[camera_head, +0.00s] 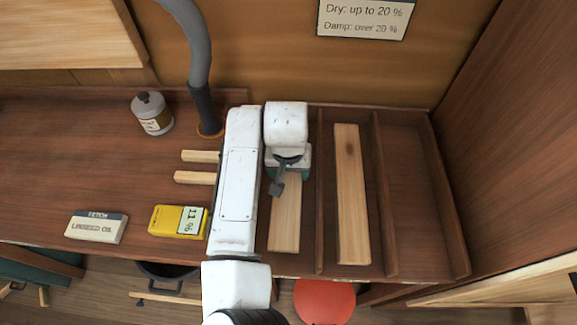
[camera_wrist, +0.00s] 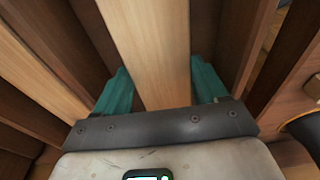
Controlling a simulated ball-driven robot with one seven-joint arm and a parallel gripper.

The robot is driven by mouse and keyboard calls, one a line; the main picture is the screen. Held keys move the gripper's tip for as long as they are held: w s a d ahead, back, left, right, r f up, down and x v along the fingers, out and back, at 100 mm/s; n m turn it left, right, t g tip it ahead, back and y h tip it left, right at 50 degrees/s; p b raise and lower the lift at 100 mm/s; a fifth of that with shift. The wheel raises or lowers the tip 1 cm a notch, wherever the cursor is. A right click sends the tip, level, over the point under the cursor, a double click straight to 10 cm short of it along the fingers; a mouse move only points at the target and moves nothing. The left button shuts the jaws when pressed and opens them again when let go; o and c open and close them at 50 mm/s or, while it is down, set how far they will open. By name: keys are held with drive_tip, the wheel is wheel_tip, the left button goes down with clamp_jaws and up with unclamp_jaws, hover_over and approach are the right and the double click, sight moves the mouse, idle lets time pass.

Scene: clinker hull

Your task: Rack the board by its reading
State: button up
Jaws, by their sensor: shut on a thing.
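My gripper (camera_head: 287,165) is shut on a long pale board (camera_head: 285,222), its teal fingers on either side of the board (camera_wrist: 150,45) in the wrist view. The held board lies lengthwise at the rack's left bay, left of a dark divider (camera_head: 319,190); I cannot tell whether it rests on the floor of the bay. A second pale board with a knot (camera_head: 351,200) lies in the middle bay. The right bay (camera_head: 412,200) is empty. A yellow meter (camera_head: 178,220) on the bench reads 11 %. A sign (camera_head: 362,18) says dry up to 20 %, damp over 20 %.
Two short wooden strips (camera_head: 195,177) lie left of my arm, partly hidden by it. A grey hose (camera_head: 197,50) rises behind. A red round stool (camera_head: 323,301) is below the front edge.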

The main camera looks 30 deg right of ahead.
drive_tip(key=shift+f, duration=0.4)
drive_tip(key=shift+f, duration=0.35)
idle(0.3)
drive_tip(key=o, duration=1.2)
drive_tip(key=shift+o, duration=0.2)
